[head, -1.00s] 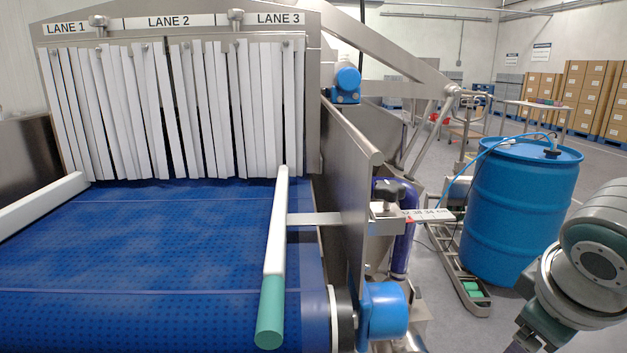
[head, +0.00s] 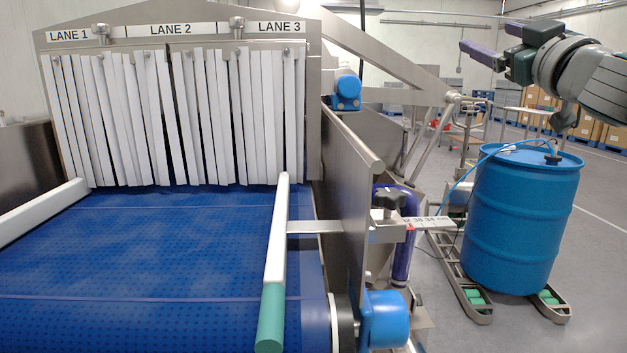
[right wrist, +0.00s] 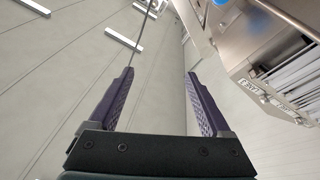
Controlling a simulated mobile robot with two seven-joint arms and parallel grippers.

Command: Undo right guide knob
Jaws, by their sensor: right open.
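The right guide knob (head: 389,200) is a black lobed knob on a metal clamp block (head: 388,228) beside the conveyor's right side wall. A flat bar with a printed scale (head: 428,223) runs through the block. The bar joins the white right guide rail (head: 277,240), which has a green end. My right gripper (head: 480,38) is raised at the upper right, above the blue drum and well away from the knob. Its purple fingers are apart and empty in the right wrist view (right wrist: 160,88). The knob is not visible in that view. My left gripper is not in view.
A blue drum (head: 520,220) with a thin blue hose stands on the floor at the right. The metal side wall (head: 345,170) rises left of the knob. A blue motor (head: 385,318) sits below. Hanging white strips (head: 215,115) close the tunnel. Air between gripper and knob looks clear.

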